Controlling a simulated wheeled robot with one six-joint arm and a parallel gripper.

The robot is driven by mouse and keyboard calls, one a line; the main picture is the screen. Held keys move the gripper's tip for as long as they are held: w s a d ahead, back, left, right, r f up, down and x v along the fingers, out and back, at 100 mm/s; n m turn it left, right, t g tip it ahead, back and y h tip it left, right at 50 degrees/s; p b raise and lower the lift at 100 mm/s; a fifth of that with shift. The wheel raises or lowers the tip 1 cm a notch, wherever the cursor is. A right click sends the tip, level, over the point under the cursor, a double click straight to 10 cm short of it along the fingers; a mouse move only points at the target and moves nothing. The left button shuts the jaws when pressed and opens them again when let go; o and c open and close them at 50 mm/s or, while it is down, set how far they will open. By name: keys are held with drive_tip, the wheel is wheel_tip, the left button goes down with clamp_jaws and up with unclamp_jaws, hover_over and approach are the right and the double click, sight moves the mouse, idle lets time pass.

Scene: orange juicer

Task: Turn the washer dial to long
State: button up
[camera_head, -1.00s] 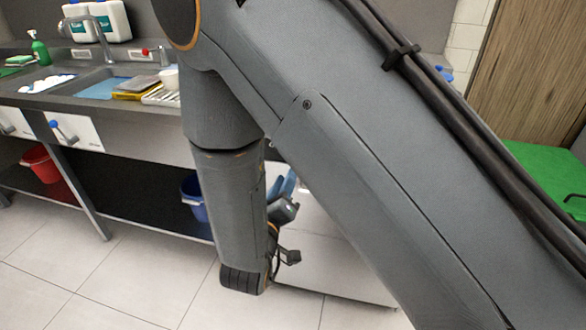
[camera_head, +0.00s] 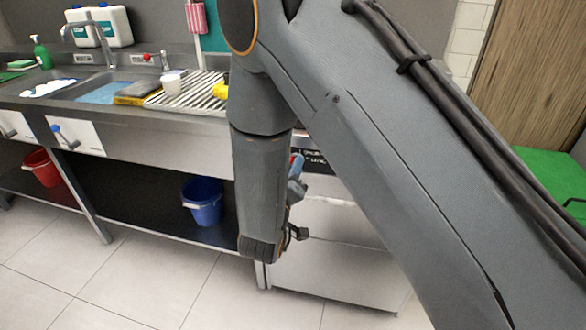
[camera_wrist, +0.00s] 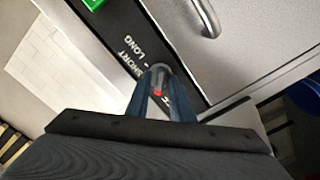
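The washer's dark control panel shows in the wrist view (camera_wrist: 125,38), with the white words "SHORT" and "LONG" on it. The dial (camera_wrist: 158,72) looks grey and rounded with a red mark, and lies by the fingertips; its exact pointing direction is hard to read. My gripper (camera_wrist: 160,88) has two blue fingers with a gap between them, and more white lettering shows through the gap. I cannot tell whether the fingers touch the dial.
A metal handle (camera_wrist: 207,18) and a green patch (camera_wrist: 93,4) are near the panel. Left of the washer stands a sink counter (camera_head: 150,122) with a blue bucket (camera_head: 203,203) and a red bucket (camera_head: 40,170) beneath. The tiled floor (camera_head: 145,265) in front is clear.

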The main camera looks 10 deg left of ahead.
clamp_jaws()
drive_tip(key=shift+m, duration=0.5)
drive_tip(key=m+b, duration=0.5)
drive_tip(key=m, duration=1.7)
drive_tip(key=shift+m, duration=0.4)
drive_tip(key=shift+o, duration=1.6)
unclamp_jaws()
